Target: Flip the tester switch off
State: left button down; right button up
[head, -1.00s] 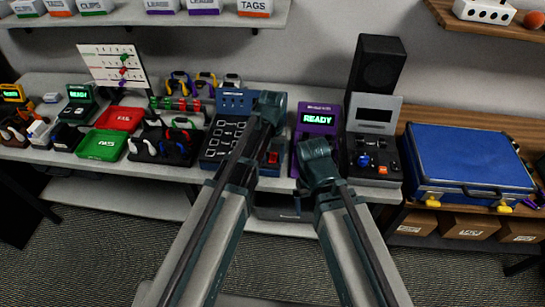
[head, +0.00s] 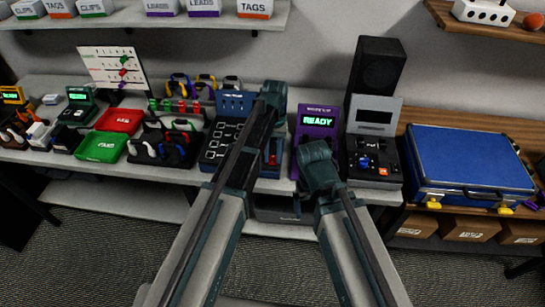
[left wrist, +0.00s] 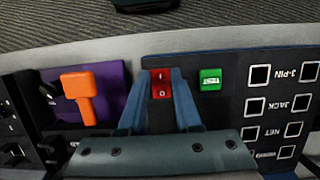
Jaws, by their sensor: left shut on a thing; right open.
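The tester (head: 212,150) is a blue-framed black panel with several sockets, left of my left forearm in the head view. Its red rocker switch (left wrist: 160,84), marked I and O, shows in the left wrist view beside a green TEST button (left wrist: 210,79). My left gripper (left wrist: 162,74) is over the switch, with one blue finger on each side, shut on it. In the head view, my left arm hides part of the tester, and the left fingertips are hidden. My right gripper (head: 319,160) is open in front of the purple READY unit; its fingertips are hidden.
The purple READY unit (head: 317,122) and a black-and-grey control box (head: 375,150) stand right of the tester. A blue case (head: 468,158) lies further right. Red (head: 120,121) and green (head: 101,146) trays lie left. An orange lever (left wrist: 80,85) stands near my left fingers.

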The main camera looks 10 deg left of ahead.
pick_arm(q)
jog(key=c, duration=0.6)
grip_release()
jog(key=p+v, duration=1.3)
jog(key=v, duration=0.1)
jog(key=shift+f, duration=0.1)
jog(key=s+f+m+t+b, duration=0.1)
jog(key=s+f+b, duration=0.1)
jog(key=s, duration=0.5)
jog(key=s+d+f+m+t+b, duration=0.1)
jog(key=s+f+b, duration=0.1)
jog(key=s, duration=0.5)
jog(key=s+f+m+y+b, duration=0.1)
jog(key=s+f+b, duration=0.2)
jog(key=s, duration=0.4)
jog(key=shift+s+d+f+m+t, duration=0.25)
jog(key=shift+f+m+t, duration=0.15)
jog(key=shift+f, duration=0.05)
